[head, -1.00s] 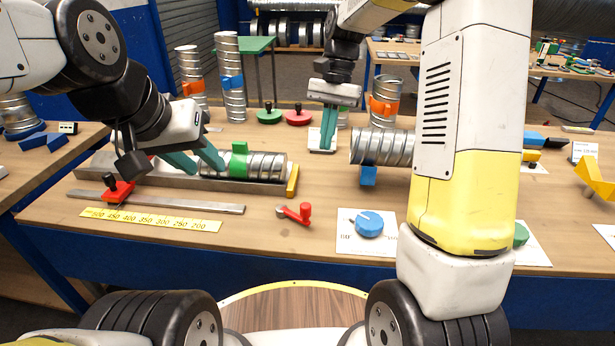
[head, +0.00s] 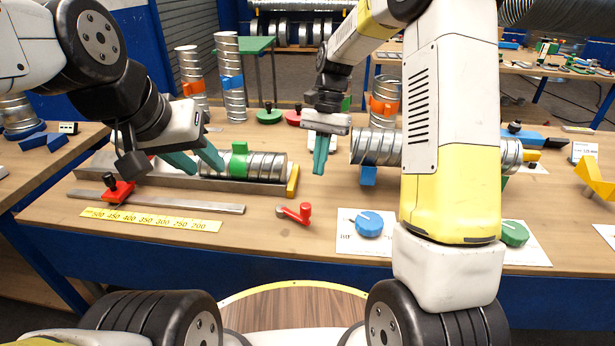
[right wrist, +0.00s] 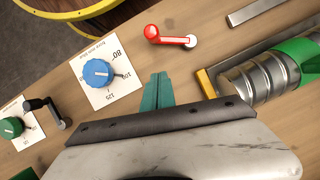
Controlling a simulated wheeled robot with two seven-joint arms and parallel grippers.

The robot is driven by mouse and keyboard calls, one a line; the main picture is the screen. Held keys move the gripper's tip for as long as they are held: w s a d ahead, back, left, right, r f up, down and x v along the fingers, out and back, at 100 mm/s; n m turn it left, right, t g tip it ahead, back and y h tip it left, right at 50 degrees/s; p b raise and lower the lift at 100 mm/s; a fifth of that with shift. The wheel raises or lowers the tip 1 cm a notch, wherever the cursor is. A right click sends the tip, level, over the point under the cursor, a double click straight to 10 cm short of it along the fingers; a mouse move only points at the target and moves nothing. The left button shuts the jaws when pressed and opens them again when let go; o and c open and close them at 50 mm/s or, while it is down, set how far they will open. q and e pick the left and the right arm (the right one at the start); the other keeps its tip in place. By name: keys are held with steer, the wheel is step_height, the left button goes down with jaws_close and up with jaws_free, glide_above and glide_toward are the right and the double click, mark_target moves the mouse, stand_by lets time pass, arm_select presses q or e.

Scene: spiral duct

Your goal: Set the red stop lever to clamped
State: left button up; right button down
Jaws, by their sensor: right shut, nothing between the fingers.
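The red stop lever (head: 295,212) lies on the bench in front of the trough's yellow end; its upright knob is at its right end. In the right wrist view the lever (right wrist: 170,38) lies beyond my fingertips, knob at left, grey pivot at right. My right gripper (head: 319,172) is shut and empty, above the bench behind the lever and apart from it. Its closed fingers also show in the right wrist view (right wrist: 160,76). My left gripper (head: 206,170) has its fingers apart at the left end of the spiral duct (head: 265,166) in the trough.
A blue dial (head: 369,224) and a green dial (head: 514,233) sit on cards right of the lever. A yellow scale strip (head: 150,220) and a red clamp with a black knob (head: 118,190) are at left. Bench around the lever is clear.

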steer(key=x, duration=0.4)
steer(key=s, duration=0.1)
steer(key=s+a, duration=0.1)
steer(key=s, duration=0.1)
steer(key=shift+a+f, duration=0.2)
steer(key=shift+f, duration=0.15)
steer(key=shift+s+a, duration=0.2)
steer(key=shift+s, duration=0.2)
steer(key=shift+a, duration=0.1)
